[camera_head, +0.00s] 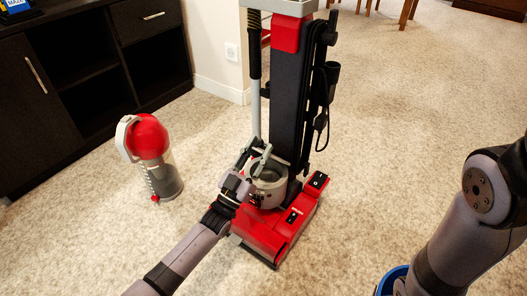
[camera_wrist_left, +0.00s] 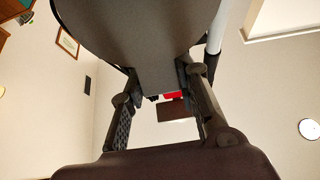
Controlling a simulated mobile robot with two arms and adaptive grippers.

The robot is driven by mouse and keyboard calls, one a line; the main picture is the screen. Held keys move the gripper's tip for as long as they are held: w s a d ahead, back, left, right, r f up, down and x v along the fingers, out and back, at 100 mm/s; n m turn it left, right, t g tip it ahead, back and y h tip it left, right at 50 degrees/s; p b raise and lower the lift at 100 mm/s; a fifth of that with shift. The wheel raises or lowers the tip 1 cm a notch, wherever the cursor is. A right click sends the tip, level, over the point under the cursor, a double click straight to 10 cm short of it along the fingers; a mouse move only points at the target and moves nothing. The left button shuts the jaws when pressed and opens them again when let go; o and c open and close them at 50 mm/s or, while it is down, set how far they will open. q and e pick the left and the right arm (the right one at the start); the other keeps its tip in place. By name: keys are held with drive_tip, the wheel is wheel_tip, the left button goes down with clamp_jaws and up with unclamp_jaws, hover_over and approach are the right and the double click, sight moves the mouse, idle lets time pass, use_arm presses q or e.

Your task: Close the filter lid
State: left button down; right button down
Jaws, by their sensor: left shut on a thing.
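A red and dark grey upright vacuum cleaner (camera_head: 287,105) stands on the carpet. Low on its body is a round light grey filter housing (camera_head: 270,188). My left gripper (camera_head: 251,160) is at this housing, in front of the vacuum's column. In the left wrist view, my left gripper (camera_wrist_left: 163,95) is shut on the narrow tab of a large round dark grey part, seemingly the filter lid (camera_wrist_left: 140,30). How far the lid stands from the housing is hard to tell. My right arm shows at the right, but its gripper is out of view.
A dust canister with a red top (camera_head: 152,137) stands on the carpet to the left. A dark cabinet (camera_head: 75,75) is at the back left. A blue container (camera_head: 391,279) is partly hidden by my right arm. Open carpet lies right of the vacuum.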

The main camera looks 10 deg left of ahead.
use_arm(q)
drive_tip(key=s+a+f+b, duration=0.1)
drive_tip(key=s+f, duration=0.3)
drive_tip(key=f, duration=0.5)
drive_tip(key=shift+a+f+b, duration=0.3)
drive_tip(key=shift+f+b, duration=0.1)
drive_tip(key=shift+b, duration=0.25)
drive_tip(key=shift+s, duration=0.1)
drive_tip(key=c, duration=1.2)
unclamp_jaws()
drive_tip(key=shift+r, duration=0.1)
